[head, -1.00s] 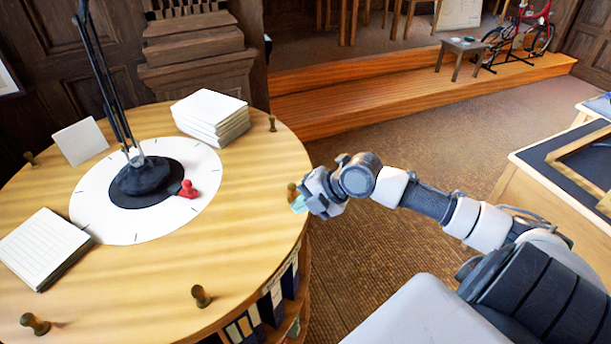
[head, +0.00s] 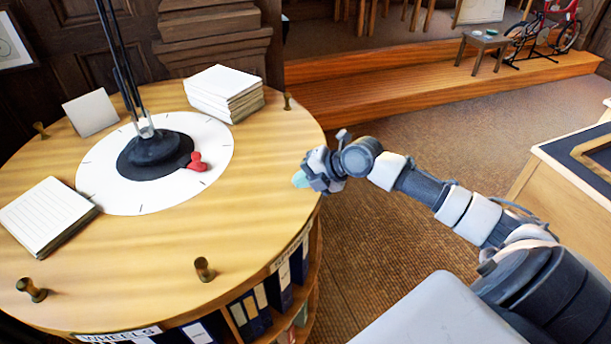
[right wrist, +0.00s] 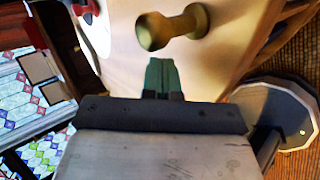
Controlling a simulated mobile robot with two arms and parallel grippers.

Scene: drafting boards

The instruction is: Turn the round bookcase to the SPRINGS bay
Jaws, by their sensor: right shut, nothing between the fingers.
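The round bookcase (head: 255,190) fills the left of the head view, with a pale wooden top and several small brass knobs near its rim. A label reading WHEELS (head: 120,335) is on its front edge. A second label (head: 290,250) further right is too small to read. My right gripper (head: 300,180) is over the right rim of the top, its teal fingers closed and empty. In the right wrist view the shut fingers (right wrist: 160,75) point at a brass knob (right wrist: 172,27) just beyond them; contact is unclear. My left gripper is out of view.
On the top stand a black lamp (head: 155,149) on a white dial with a red pointer (head: 197,161), a paper stack (head: 222,95), a pad (head: 45,215) and a card (head: 90,114). A drafting desk (head: 560,165) stands at right. Carpet between is clear.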

